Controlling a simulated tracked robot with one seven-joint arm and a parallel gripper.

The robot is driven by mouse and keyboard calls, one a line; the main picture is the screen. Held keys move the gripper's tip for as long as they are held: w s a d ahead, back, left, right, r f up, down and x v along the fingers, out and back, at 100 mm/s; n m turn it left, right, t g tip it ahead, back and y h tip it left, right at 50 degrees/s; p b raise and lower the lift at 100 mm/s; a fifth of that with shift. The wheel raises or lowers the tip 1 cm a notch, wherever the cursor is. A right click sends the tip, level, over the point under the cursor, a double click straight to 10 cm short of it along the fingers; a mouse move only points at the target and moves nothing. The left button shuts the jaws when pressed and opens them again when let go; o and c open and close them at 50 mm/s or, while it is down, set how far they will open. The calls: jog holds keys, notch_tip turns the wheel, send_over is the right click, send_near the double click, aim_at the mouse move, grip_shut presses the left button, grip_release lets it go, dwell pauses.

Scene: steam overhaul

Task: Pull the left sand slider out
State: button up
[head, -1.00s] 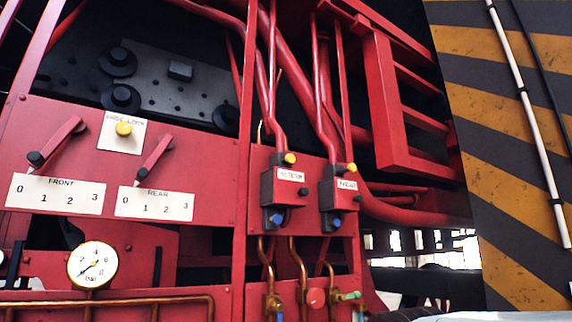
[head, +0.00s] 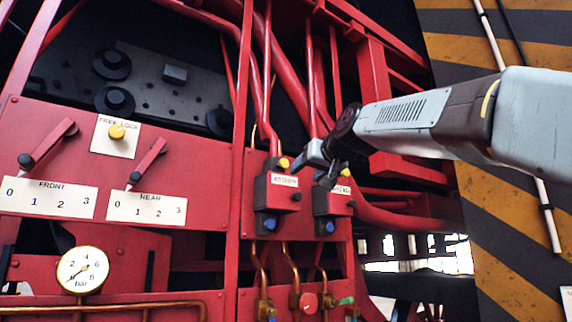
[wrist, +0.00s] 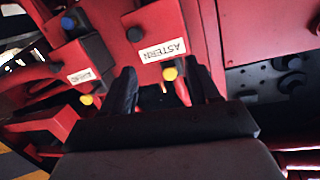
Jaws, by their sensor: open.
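Two red valve boxes hang side by side on pipes. The left one (head: 262,195) carries the ASTERN label, a yellow knob (head: 284,163) at its top and a blue knob (head: 269,224) at its bottom. The right box (head: 322,203) has the same knobs; its label is partly covered by my gripper. My gripper (head: 312,172) is open and empty, in front of the two boxes. In the wrist view, turned upside down, the ASTERN box's yellow knob (wrist: 169,73) shows between my fingers (wrist: 163,78), beyond their tips; contact does not show.
To the left, a red panel holds the FRONT and REAR levers (head: 148,163) and a yellow FREE LOCK knob (head: 117,131). A pressure gauge (head: 82,270) and copper pipes sit below. Red vertical pipes rise above the boxes. A striped wall (head: 495,220) stands right.

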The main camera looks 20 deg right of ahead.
aim_at(285, 163)
notch_tip(285, 163, up, 7)
jog(key=w+t, duration=0.1)
jog(key=t, duration=0.1)
jog(key=w, duration=0.4)
jog(key=w+a, duration=0.1)
jog(key=w, duration=0.8)
jog(key=shift+w+a+f, duration=0.25)
jog(key=shift+a, duration=0.15)
jog(key=shift+c, duration=0.3)
grip_shut()
